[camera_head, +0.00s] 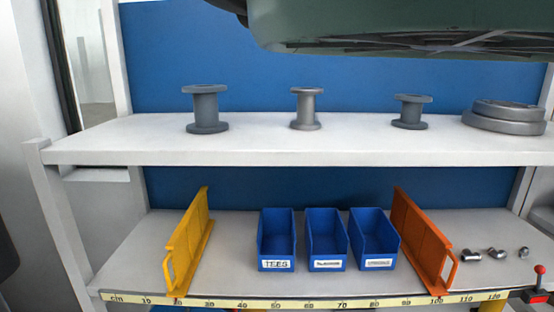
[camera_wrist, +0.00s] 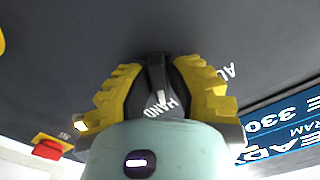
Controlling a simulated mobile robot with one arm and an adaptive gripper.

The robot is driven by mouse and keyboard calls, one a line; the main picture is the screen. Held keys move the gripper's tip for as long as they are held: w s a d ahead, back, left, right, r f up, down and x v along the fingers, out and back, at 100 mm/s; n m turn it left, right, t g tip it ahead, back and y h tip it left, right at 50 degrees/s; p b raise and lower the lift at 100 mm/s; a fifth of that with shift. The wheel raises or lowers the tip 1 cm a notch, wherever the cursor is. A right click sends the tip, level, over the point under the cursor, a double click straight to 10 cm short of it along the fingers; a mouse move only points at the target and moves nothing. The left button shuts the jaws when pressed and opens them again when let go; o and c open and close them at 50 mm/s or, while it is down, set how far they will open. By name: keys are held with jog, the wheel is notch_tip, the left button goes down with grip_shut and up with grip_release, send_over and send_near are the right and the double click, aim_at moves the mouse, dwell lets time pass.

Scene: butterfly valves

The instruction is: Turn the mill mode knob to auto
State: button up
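A dark selector knob (camera_wrist: 156,72), which I take to be the mill mode knob, stands on a dark panel in the wrist view. A white mark on it points at the word HAND (camera_wrist: 160,106). White letters "AU" (camera_wrist: 230,71) show to the right of my gripper, the rest cut off by a finger. My gripper (camera_wrist: 159,64) has its yellow ridged fingers on both sides of the knob, the tips closed in against it. The finger pads are dark like the knob, so the exact contact is hard to see. The knob is not seen in the head view.
A red button on a yellow plate (camera_wrist: 50,147) is at lower left in the wrist view, and a blue display (camera_wrist: 285,125) is at right. The head view shows a white shelf (camera_head: 300,157) with grey flanged parts, and blue bins (camera_head: 276,262) below.

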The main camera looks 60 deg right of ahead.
grip_shut()
